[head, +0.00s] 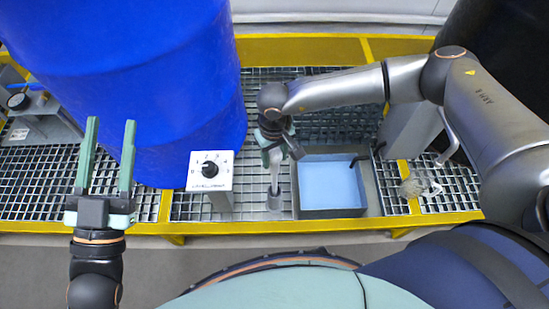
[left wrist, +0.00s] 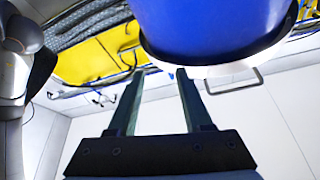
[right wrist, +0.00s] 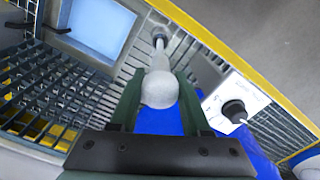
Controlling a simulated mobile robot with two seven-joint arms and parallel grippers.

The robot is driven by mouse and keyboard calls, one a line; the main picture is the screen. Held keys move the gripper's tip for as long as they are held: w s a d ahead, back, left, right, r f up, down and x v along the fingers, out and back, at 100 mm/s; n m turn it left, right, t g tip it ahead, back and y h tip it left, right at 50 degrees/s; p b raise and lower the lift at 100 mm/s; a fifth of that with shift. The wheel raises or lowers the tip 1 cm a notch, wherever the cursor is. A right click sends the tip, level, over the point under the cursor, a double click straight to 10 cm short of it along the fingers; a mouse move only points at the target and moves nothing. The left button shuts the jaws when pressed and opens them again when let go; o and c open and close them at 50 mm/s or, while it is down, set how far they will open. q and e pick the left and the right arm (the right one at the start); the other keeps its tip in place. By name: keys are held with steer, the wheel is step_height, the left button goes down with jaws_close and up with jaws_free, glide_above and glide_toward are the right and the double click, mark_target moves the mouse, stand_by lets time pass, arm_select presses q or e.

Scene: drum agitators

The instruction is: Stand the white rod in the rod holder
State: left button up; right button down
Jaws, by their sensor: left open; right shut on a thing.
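The white rod (head: 275,177) is upright, with its lower end at the small grey rod holder (head: 275,201) on the grating. In the right wrist view the rod (right wrist: 159,88) shows its rounded top between the fingers, and its far end lines up with the holder (right wrist: 160,33). I cannot tell how deep the tip sits in it. My right gripper (head: 271,152) is shut on the rod's upper part, above the holder. My left gripper (head: 110,122) is open and empty, left of the dial box and in front of the blue drum.
A dial box (head: 211,171) stands just left of the holder. A basin with a light blue inside (head: 331,187) is just right. A large blue drum (head: 140,80) fills the back left. A yellow rail (head: 330,225) edges the grating in front.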

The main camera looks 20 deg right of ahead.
steer(key=shift+f, duration=0.4)
arm_select(q)
steer(key=shift+s+r+h, duration=0.2)
steer(key=shift+r+h, duration=0.1)
steer(key=shift+r, duration=0.2)
steer(key=shift+s+d+r+m+t, duration=0.1)
steer(key=shift+s+r+m+t, duration=0.1)
steer(key=shift+r+m+t, duration=0.15)
steer(key=shift+s+r+h, duration=0.15)
steer(key=shift+r+h, duration=0.05)
steer(key=shift+h, duration=0.1)
arm_select(e)
steer(key=shift+f, duration=0.1)
arm_select(q)
steer(key=shift+r+m, duration=0.2)
steer(key=shift+m, duration=0.05)
arm_select(e)
steer(key=shift+c, duration=1.8)
jaws_free()
